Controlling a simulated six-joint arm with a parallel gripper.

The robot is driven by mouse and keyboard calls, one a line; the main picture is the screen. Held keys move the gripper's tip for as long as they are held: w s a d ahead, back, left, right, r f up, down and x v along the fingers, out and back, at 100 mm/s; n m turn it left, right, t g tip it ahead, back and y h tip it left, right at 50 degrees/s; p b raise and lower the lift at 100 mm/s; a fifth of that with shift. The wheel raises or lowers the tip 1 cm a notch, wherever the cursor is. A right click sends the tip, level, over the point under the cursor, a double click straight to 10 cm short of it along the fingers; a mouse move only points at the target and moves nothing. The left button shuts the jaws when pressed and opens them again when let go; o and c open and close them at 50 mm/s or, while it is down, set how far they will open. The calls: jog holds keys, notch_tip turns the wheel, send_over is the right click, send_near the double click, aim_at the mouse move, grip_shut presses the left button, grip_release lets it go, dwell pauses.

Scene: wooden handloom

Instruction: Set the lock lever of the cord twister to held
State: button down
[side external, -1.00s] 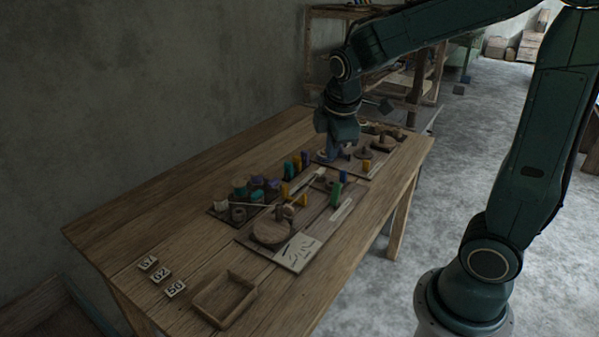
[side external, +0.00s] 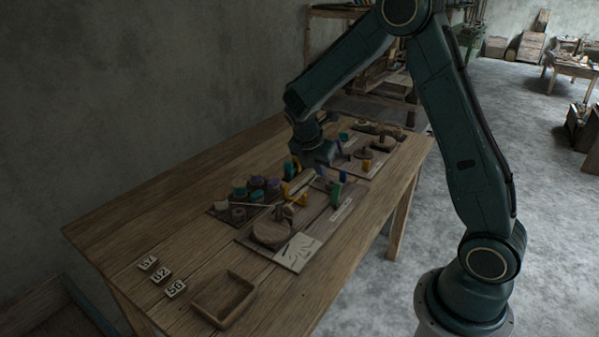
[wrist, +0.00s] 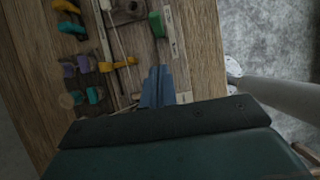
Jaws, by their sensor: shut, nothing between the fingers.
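My gripper (side external: 323,171) is low over the back half of the front plank board (side external: 254,249). In the wrist view its blue fingers (wrist: 157,76) are together, with nothing held. The front board carries a round wooden disc (side external: 271,233), a card with dark marks (side external: 297,250) and a green upright piece (side external: 337,192). The green piece also shows in the wrist view (wrist: 156,24), ahead of the fingertips and apart from them. A yellow piece (wrist: 118,65) lies left of the fingers. I cannot tell which part is the cord twister's lock lever, or its setting.
Several coloured spools (side external: 256,184) stand left of the front board. Another board with a wooden disc (side external: 365,153) lies farther back. An empty wooden tray (side external: 224,299) and numbered tiles (side external: 162,276) are at the near end.

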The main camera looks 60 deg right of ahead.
jog(key=shift+d+f, duration=0.1)
send_near(335, 191)
jog(key=f, duration=0.2)
jog(key=a+f, duration=0.1)
jog(key=f, duration=0.1)
jog(key=shift+s+a+f, duration=0.1)
jog(key=shift+f, duration=0.05)
jog(key=d, duration=0.2)
jog(key=shift+d+f, duration=0.35)
jog(key=shift+d, duration=0.05)
jog(key=shift+d+f, duration=0.15)
jog(key=shift+d, duration=0.3)
